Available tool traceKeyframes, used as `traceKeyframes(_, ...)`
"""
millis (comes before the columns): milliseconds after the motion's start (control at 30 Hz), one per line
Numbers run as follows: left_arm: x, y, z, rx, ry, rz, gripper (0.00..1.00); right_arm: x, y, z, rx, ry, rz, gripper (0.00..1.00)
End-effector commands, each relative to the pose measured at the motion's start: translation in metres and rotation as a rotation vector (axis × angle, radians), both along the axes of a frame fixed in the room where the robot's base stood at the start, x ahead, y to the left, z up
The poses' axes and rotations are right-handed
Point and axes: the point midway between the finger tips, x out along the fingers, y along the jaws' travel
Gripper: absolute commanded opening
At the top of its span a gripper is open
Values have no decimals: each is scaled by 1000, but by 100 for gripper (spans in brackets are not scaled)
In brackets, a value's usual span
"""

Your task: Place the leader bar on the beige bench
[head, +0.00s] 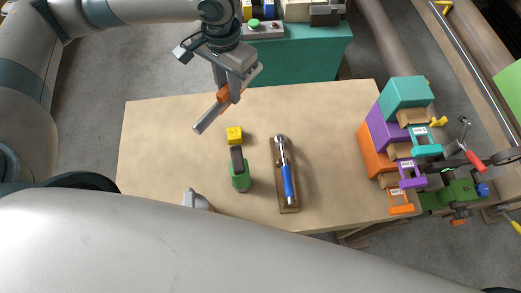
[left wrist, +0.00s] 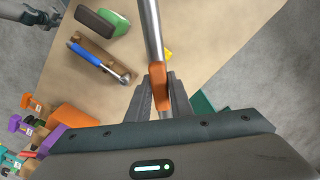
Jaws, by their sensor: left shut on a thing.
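The leader bar is a grey metal bar (head: 207,121) with an orange middle piece; it also shows in the left wrist view (left wrist: 150,30). My left gripper (head: 224,92) is shut on the bar at its orange piece, which also shows between the fingers in the left wrist view (left wrist: 160,95). The bar is tilted and looks held above the beige bench (head: 155,150), over its back part. How high it is I cannot tell. What seems to be my right gripper (left wrist: 42,17) is at the top left of the left wrist view; its jaws are unclear.
Orange, purple and teal boxes (head: 402,93) stand at the right edge. The bench's left part and right middle are bare.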

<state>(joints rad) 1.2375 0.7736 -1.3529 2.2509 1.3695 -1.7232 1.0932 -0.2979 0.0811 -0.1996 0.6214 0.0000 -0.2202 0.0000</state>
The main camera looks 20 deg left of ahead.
Motion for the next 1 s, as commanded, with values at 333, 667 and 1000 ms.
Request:
traceKeyframes(333,1,-21,-31,-3,12,-629,0,-2,6,3,6,1,-1,31)
traceKeyframes(667,-3,-41,-61,-4,19,-1243,0,-3,2,5,2,4,0,31)
traceKeyframes(1000,-10,-63,-91,-8,23,-1871,0,-3,-2,7,-2,4,1,31)
